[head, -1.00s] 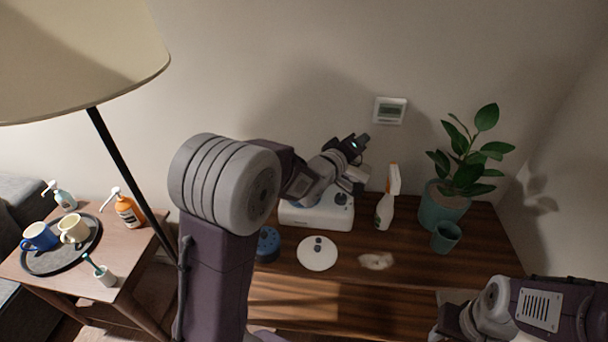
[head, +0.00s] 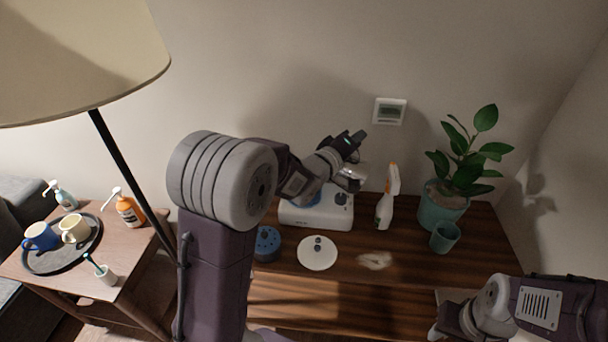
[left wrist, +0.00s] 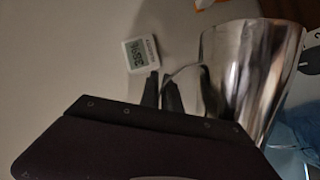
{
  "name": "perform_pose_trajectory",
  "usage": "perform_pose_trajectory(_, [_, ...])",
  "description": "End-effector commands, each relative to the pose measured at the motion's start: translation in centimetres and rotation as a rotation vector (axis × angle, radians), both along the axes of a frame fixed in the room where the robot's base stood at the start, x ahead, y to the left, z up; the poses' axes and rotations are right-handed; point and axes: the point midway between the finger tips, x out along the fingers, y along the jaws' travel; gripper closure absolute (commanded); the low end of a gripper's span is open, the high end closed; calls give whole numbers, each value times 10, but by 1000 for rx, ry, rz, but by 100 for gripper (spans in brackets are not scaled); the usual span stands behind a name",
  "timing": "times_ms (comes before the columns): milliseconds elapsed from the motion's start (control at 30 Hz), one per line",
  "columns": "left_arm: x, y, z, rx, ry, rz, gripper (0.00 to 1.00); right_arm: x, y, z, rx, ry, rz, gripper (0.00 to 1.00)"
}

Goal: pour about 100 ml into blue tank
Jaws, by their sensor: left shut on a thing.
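The blue tank (head: 322,202) sits on a white device base (head: 316,217) at the back of the dark wooden table. My gripper and arm partly hide it. My left gripper (head: 349,165) is shut on a shiny metal jug (head: 352,177), held above the base's right part. The jug also shows large in the left wrist view (left wrist: 248,75), beside the gripper fingers (left wrist: 162,92); it looks strongly tilted. Clear blue tank plastic (left wrist: 300,132) shows past it. I cannot see liquid or a level. My right gripper (head: 447,325) is at the lower right, its fingers unclear.
A spray bottle (head: 387,203) stands close right of the jug. A white disc (head: 317,256), a blue round part (head: 266,245) and a pale patch (head: 375,260) are in front. A teal cup (head: 445,238) and potted plant (head: 440,208) stand at right.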

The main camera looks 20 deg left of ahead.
Motion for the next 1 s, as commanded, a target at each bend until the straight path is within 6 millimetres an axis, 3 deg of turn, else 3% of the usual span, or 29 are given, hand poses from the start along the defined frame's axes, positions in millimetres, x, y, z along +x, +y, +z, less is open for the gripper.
perform_pose_trajectory(767, [0,4,5,-39,-7,0,100,0,0,3,0,0,0,60])
perform_pose_trajectory(900, [3,-23,-36,210,18,-1,100,0,0,-36,0,0,0,60])
perform_pose_trajectory(933, [4,-26,-41,258,25,3,100,0,0,-40,0,1,0,60])
perform_pose_trajectory(1000, [5,-27,-31,320,33,10,100,0,0,-30,0,1,0,60])
